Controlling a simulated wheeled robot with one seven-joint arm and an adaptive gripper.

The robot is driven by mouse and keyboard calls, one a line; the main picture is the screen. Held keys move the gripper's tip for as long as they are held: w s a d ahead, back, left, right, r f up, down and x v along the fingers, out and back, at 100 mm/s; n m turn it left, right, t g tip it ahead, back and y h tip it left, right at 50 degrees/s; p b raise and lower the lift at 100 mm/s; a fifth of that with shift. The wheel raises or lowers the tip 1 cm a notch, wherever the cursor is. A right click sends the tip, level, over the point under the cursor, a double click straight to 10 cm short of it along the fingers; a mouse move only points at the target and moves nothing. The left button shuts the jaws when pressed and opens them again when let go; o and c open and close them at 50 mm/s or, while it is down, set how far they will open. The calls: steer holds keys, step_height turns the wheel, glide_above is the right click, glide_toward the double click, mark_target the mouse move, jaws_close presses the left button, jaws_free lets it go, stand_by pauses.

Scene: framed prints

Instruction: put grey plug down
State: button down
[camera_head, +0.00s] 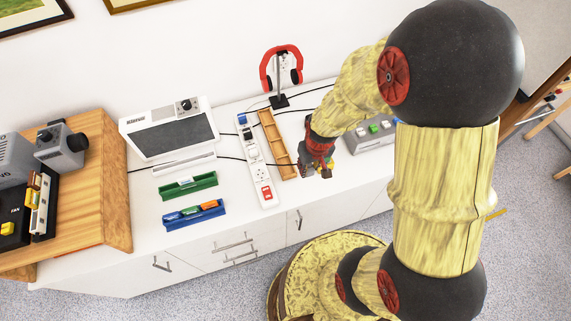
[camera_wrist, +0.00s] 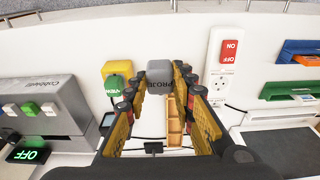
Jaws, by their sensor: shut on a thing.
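In the wrist view, the grey plug (camera_wrist: 159,73) carries dark lettering that begins "PROJE". It sits between the two yellow and black fingers of my gripper (camera_wrist: 158,88), which is shut on it. In the head view, my gripper (camera_head: 319,170) hangs near the front edge of the white cabinet top, right of the wooden tray (camera_head: 291,172). The tray also shows beyond the fingers in the wrist view (camera_wrist: 174,126). The plug cannot be made out clearly in the head view. Whether it touches the surface, I cannot tell.
A white power strip (camera_head: 257,170) with a red switch lies left of the tray. A yellow block with a green label (camera_wrist: 116,72) lies beside the gripper. A grey box (camera_head: 372,136) stands right, headphones (camera_head: 281,72) behind. Green (camera_head: 189,186) and blue (camera_head: 195,213) holders lie left.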

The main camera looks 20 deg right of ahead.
steer(key=w+a+f, duration=0.2)
steer(key=w+f, duration=0.1)
steer(key=w, duration=0.3)
steer(key=b, duration=0.2)
glide_above(285, 166)
steer(key=f, duration=0.3)
steer(key=s+f, duration=0.1)
steer(key=f, duration=0.1)
steer(key=shift+d+f, duration=0.2)
steer(key=shift+f, duration=0.1)
steer(key=shift+w+f, duration=0.2)
steer(key=shift+f, duration=0.05)
steer(key=shift+a+f+b, duration=0.1)
steer(key=shift+f+b, duration=0.3)
steer(key=shift+f, duration=1.1)
steer(key=shift+f, duration=0.15)
steer(key=shift+f, duration=0.1)
steer(key=c, duration=1.5)
jaws_free()
